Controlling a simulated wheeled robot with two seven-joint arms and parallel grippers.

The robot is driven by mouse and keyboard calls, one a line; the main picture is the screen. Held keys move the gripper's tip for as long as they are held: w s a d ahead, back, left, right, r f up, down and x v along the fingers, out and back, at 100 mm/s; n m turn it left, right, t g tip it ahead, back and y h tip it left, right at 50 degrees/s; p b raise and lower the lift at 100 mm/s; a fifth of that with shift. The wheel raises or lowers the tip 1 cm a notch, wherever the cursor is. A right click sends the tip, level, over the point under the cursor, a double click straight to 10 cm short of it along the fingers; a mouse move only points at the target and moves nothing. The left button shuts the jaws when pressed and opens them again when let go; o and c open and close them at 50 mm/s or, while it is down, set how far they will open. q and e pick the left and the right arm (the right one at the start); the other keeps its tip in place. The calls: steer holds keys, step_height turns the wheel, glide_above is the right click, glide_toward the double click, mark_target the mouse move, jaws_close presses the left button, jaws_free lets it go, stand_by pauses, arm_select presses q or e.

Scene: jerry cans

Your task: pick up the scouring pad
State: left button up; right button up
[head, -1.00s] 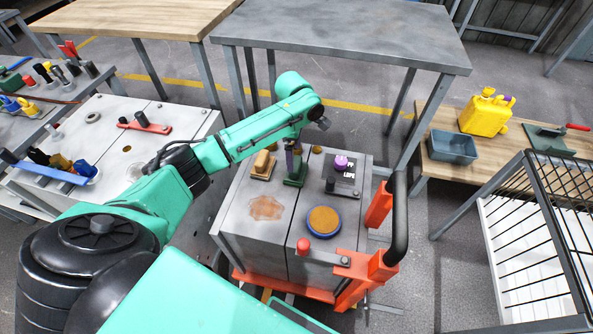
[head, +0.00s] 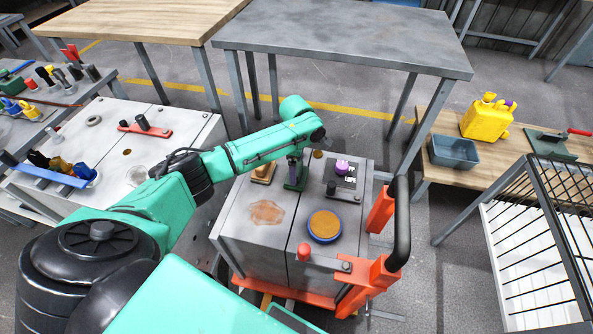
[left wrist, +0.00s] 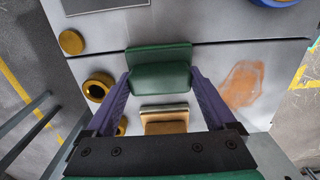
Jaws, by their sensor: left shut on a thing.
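The green scouring pad (left wrist: 160,78) sits between the purple fingers of my left gripper (left wrist: 160,86) in the left wrist view. The fingers are shut on its two short sides. In the head view the green pad (head: 294,184) is at the back of the grey cart top, partly hidden by the gripper (head: 295,166). I cannot tell whether it touches the surface. My right gripper is not in view.
A tan block (head: 263,171) stands close beside the pad. A blue-rimmed round tin (head: 325,226), a black plate with a purple knob (head: 341,180) and an orange stain (head: 267,213) are on the cart. A black handle (head: 398,220) rises at its right.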

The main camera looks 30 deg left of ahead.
arm_select(q)
step_height(320, 180, up, 20)
steer(key=p, duration=0.3)
